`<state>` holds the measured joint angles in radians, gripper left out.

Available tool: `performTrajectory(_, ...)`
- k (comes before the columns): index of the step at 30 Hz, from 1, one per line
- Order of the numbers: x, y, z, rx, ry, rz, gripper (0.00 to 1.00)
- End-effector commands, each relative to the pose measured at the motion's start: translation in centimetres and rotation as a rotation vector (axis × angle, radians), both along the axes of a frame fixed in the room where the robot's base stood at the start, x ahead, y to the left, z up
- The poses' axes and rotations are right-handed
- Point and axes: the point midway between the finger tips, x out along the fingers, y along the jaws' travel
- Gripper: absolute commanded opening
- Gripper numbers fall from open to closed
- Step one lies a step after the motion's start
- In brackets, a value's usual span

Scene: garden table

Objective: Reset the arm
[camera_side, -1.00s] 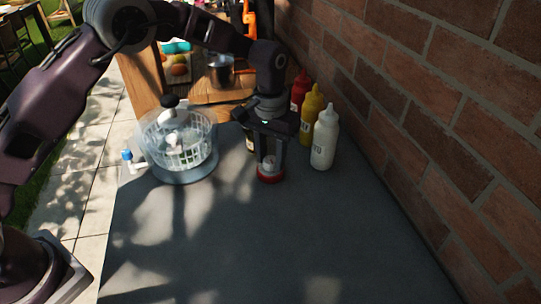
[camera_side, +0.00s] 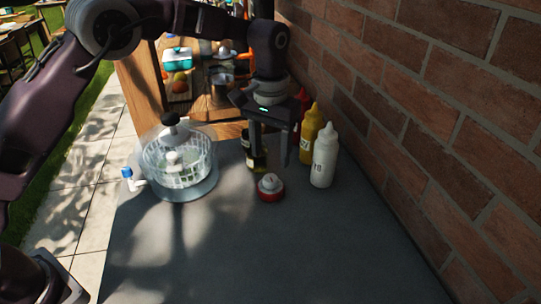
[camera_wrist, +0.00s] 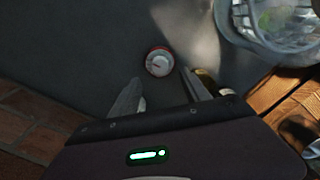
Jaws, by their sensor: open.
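My gripper (camera_side: 270,160) is open and empty. It hangs pointing down above the grey tabletop (camera_side: 250,250), with its fingertips higher than a small red and white round object (camera_side: 271,187). That object sits on the table just in front of the fingers and looks like a kitchen timer. In the wrist view the round object (camera_wrist: 159,62) lies beyond the fingertips of my gripper (camera_wrist: 160,82), apart from them.
A clear salad spinner (camera_side: 180,165) with a blue-knobbed crank stands to the left. White (camera_side: 324,160), yellow (camera_side: 311,135) and red (camera_side: 301,105) bottles stand to the right by a brick wall (camera_side: 450,120). A dark jar (camera_side: 258,158) stands behind the gripper. The front table is clear.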

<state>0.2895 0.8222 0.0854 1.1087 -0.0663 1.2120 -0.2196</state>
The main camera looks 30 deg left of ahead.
Motion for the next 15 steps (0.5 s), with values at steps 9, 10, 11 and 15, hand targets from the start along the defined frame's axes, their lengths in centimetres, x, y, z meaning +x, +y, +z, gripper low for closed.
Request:
performTrajectory(9, -0.8, 0.9, 2.3, -0.01, -0.024, 0.005, 0.55)
performTrajectory(10, -1.4, 1.5, 3.8, -0.017, -0.04, 0.009, 0.55)
performTrajectory(11, -2.3, 2.2, 5.5, -0.023, -0.059, 0.011, 0.55)
performTrajectory(15, -9.3, 6.2, 13.1, -0.049, -0.173, 0.015, 0.55)
